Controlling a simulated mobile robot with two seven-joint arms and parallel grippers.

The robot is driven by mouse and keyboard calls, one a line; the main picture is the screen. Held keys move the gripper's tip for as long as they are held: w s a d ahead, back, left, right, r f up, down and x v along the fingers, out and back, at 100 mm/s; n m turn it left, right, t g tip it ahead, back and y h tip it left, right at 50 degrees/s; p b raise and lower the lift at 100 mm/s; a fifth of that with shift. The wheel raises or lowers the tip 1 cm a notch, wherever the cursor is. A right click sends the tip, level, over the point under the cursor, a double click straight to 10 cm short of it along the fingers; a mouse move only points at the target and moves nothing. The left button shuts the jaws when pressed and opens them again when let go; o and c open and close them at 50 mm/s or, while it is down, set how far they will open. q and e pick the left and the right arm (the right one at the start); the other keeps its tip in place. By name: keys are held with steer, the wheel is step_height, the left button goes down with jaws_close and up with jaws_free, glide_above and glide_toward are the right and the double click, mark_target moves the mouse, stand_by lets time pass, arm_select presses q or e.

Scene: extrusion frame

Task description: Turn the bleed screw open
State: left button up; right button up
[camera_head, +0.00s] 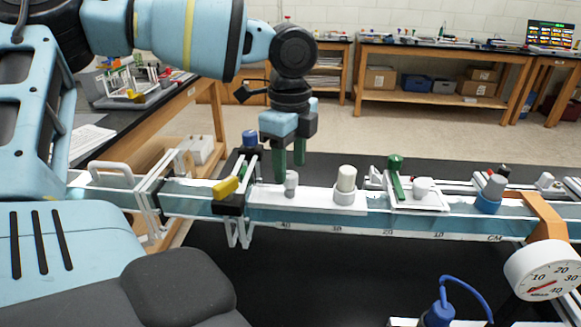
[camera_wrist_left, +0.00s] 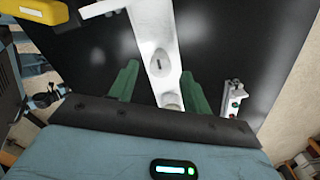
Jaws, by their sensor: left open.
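A small grey knob (camera_head: 291,184), which may be the bleed screw, stands on the white top of a long bluish rail (camera_head: 300,217). My left gripper (camera_head: 289,166) points down just above it, with its two green fingers apart and empty. I cannot tell whether a finger touches the knob. In the left wrist view, the open fingers (camera_wrist_left: 158,85) flank a white strip (camera_wrist_left: 150,25). A pale oval piece with a dark slot (camera_wrist_left: 160,62) lies on the strip, with a rounder pale piece (camera_wrist_left: 171,100) nearer the palm. My right gripper is not in view.
A yellow lever (camera_head: 226,187) and blue-capped black block (camera_head: 249,139) stand left of the gripper. A white cylinder (camera_head: 346,179) and green lever (camera_head: 396,178) stand to its right. A round gauge (camera_head: 543,270) is at lower right.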

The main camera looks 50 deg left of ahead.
arm_select(q)
steer(key=shift+f, duration=0.9)
steer(key=c, duration=1)
steer(key=shift+n, duration=0.3)
steer(key=n, duration=0.5)
steer(key=shift+p, duration=0.35)
steer(key=n, duration=0.5)
steer(key=shift+n, duration=0.4)
